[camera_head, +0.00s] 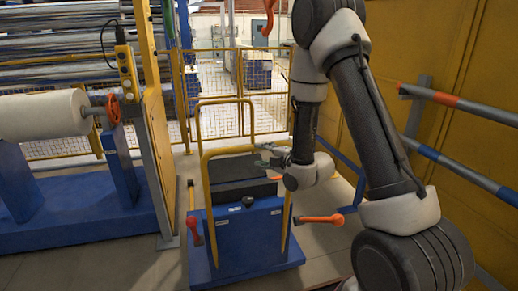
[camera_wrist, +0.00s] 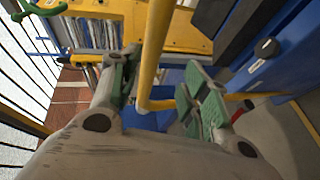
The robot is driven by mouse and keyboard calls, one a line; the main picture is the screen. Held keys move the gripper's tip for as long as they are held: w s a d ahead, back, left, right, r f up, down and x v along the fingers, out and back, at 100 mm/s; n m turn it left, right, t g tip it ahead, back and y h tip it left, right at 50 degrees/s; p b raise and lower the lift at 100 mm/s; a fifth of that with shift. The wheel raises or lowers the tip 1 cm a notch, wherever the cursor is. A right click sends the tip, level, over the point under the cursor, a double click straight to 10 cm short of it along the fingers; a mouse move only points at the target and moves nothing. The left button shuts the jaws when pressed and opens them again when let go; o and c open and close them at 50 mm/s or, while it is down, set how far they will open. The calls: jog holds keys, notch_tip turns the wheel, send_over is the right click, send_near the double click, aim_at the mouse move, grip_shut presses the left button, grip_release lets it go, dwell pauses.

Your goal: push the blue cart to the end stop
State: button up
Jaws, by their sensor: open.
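The blue cart (camera_head: 240,236) stands on the floor in the middle of the head view, with a dark top and yellow tube rails. My gripper (camera_head: 266,156) is beside the cart's right upper side, close to the near yellow rail (camera_head: 205,168). In the wrist view my gripper (camera_wrist: 165,82) is open, with green-padded fingers apart. A yellow tube (camera_wrist: 155,45) runs between the fingers in that picture; I cannot tell whether either finger touches it. Part of the blue cart body (camera_wrist: 275,60) shows at the right there. I cannot make out an end stop.
A blue machine base with a white roller (camera_head: 42,117) stands left, beside a yellow post (camera_head: 148,60). A yellow mesh fence (camera_head: 230,90) runs behind the cart. A yellow wall with orange-and-blue rails (camera_head: 460,170) closes the right side. Bare floor shows right of the cart.

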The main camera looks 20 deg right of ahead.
aim_at(253, 149)
jog(key=shift+w+a+r+n+t, duration=0.1)
jog(key=shift+w+r+n+t, duration=0.25)
jog(key=shift+r+n, duration=0.15)
jog(key=x, duration=0.7)
jog(key=shift+a+f, duration=0.15)
grip_shut()
